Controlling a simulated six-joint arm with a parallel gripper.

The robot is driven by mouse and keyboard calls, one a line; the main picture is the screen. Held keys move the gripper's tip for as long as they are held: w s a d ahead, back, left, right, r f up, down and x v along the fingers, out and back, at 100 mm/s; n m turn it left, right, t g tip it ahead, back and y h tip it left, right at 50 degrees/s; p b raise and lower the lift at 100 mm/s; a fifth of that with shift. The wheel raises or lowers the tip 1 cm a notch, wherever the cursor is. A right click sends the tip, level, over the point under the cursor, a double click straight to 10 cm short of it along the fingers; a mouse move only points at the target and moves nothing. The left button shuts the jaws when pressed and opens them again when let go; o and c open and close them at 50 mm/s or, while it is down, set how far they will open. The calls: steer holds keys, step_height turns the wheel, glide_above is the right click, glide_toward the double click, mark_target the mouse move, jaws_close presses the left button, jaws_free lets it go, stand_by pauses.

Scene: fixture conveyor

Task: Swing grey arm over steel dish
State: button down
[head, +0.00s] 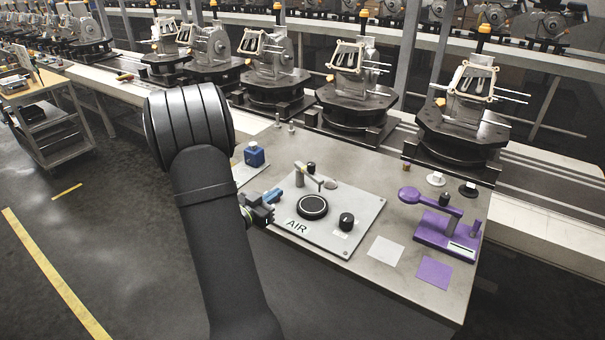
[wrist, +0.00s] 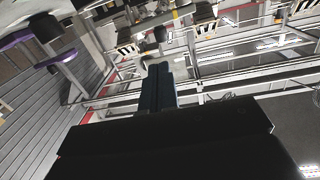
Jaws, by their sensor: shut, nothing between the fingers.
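On the grey plate marked AIR (head: 362,232) in the head view, a small grey arm (head: 309,174) sits on a short post at the back. The small round steel dish (head: 331,184) lies just right of it. The arm's free end shows close to the dish's left side; I cannot tell whether it overlaps the rim. My gripper (head: 275,195) is at the plate's left edge, left of the arm and apart from it. Its blue fingers are shut and empty. They also show in the wrist view (wrist: 158,88), where I cannot make out the arm or dish.
The plate also bears a black round pad (head: 312,206) and a black knob (head: 346,221). A blue block (head: 254,154) stands behind my gripper. A purple lever device (head: 445,233) stands at the right of the bench. Conveyor fixtures (head: 462,130) line the back.

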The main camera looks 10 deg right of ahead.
glide_toward(316, 176)
steer(key=shift+h, duration=0.3)
steer(key=w+d, duration=0.1)
steer(key=w, duration=0.1)
steer(key=w+d+r, duration=0.1)
steer(key=w, duration=0.1)
steer(key=w+d, duration=0.1)
steer(key=shift+w+r, duration=0.4)
steer(key=shift+d, duration=1.1)
steer(key=shift+w+d, duration=0.2)
steer(key=shift+d, duration=0.35)
steer(key=shift+w+d, duration=0.2)
steer(key=shift+d, duration=0.4)
